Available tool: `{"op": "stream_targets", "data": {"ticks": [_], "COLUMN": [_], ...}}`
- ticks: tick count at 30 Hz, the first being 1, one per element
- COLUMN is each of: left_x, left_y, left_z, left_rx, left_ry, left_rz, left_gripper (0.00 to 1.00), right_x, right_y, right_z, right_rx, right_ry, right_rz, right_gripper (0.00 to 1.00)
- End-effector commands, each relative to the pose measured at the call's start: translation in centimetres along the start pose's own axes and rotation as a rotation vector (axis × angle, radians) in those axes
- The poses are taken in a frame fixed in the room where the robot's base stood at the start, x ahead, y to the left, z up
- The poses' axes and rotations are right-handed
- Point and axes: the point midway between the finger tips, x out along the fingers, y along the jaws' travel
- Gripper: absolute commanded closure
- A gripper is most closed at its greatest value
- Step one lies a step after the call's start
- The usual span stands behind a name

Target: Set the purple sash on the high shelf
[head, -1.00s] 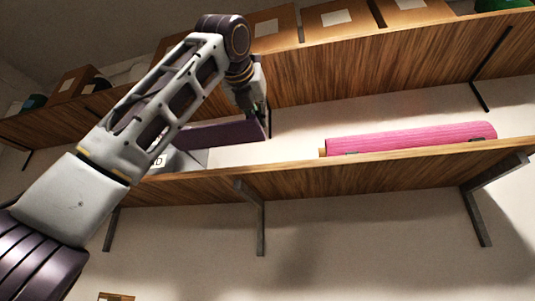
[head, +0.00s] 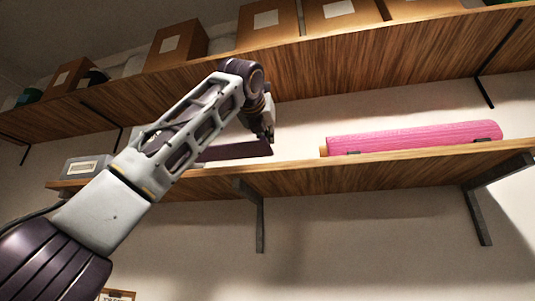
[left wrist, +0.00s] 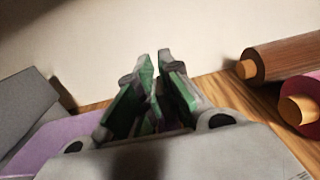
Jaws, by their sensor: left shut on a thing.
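The purple sash (head: 236,151) looks like a dark, flat, folded strip in the head view, just above or on the lower wooden shelf (head: 330,175). I cannot tell whether it touches the board. My left gripper (head: 269,139) is shut on the sash near its right end. Part of the sash is hidden behind my left arm. In the left wrist view, the sash (left wrist: 62,138) shows as lighter purple left of and below the green-padded fingers (left wrist: 152,85). An upper wooden shelf (head: 330,68) runs above. My right gripper is not in view.
A pink roll (head: 415,138) lies on the lower shelf to the right. A brown roll (left wrist: 288,55) lies beside it in the left wrist view. A grey box (head: 84,168) stands at the shelf's left end. Several cardboard boxes (head: 268,22) stand on the upper shelf.

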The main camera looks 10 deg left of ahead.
Motion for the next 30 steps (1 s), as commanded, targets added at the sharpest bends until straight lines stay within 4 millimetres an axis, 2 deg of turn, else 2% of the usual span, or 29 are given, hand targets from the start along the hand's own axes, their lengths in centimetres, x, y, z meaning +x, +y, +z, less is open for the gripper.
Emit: {"op": "stream_targets", "data": {"ticks": [16, 30], "left_x": [-0.1, -0.1], "left_y": [0.0, 0.0], "left_z": [-2.4, -2.6], "left_rx": [0.000, 0.000], "left_ry": [0.000, -0.001], "left_rz": [0.000, 0.000], "left_gripper": [1.00, 1.00], "right_x": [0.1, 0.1], "right_y": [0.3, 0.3], "right_z": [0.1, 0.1], "right_rx": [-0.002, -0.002], "right_ry": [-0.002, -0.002], "right_rz": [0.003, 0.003], "right_gripper": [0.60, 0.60]}}
